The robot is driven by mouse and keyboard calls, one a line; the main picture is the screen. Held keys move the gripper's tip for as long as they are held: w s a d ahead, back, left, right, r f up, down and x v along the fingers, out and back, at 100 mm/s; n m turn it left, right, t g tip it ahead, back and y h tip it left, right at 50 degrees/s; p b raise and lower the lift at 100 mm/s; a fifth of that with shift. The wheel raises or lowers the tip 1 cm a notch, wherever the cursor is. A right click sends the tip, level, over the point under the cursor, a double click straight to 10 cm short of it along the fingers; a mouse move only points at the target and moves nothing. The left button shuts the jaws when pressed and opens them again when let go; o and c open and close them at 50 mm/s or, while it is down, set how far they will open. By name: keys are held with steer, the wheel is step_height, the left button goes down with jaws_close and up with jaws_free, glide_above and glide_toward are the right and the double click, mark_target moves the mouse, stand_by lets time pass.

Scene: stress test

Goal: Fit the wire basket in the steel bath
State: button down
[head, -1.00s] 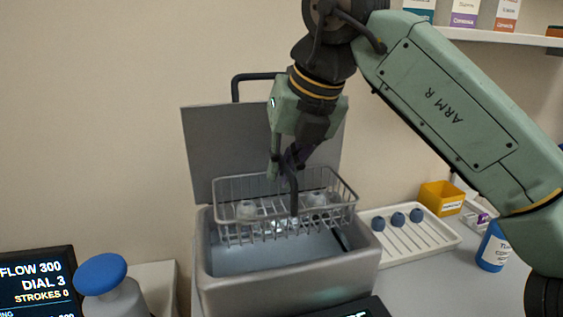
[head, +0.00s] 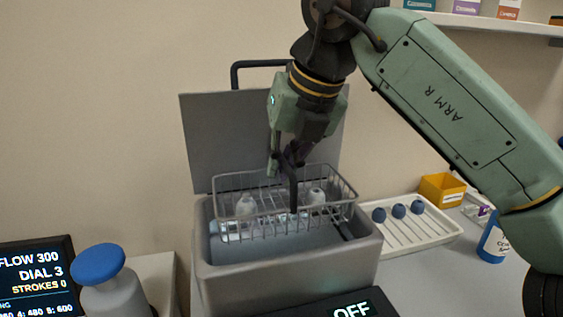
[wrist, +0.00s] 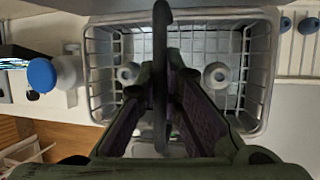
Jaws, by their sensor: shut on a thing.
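The wire basket (head: 237,179) hangs level over the open steel bath (head: 285,274). Its lower part appears to be within the bath's mouth, while its rim stands above the bath's edge. Two small pale vessels (head: 245,205) sit in the basket. My gripper (head: 288,163) is shut on the basket's dark upright handle (head: 292,190). In the wrist view the handle runs between the fingers (wrist: 160,105), with the basket (wrist: 103,70) below. I cannot tell whether the basket touches the bath.
The bath's raised lid (head: 225,130) stands behind the basket. A white rack (head: 400,235) with three blue knobs and a yellow bin (head: 440,190) are at right. A blue-capped bottle (head: 112,290) and a display (head: 35,280) are at left. A panel reading OFF (head: 345,308) is in front.

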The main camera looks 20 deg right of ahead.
mark_target(278, 209)
steer(key=shift+f+b, duration=2.7)
steer(key=shift+f, duration=0.8)
stand_by(4.5)
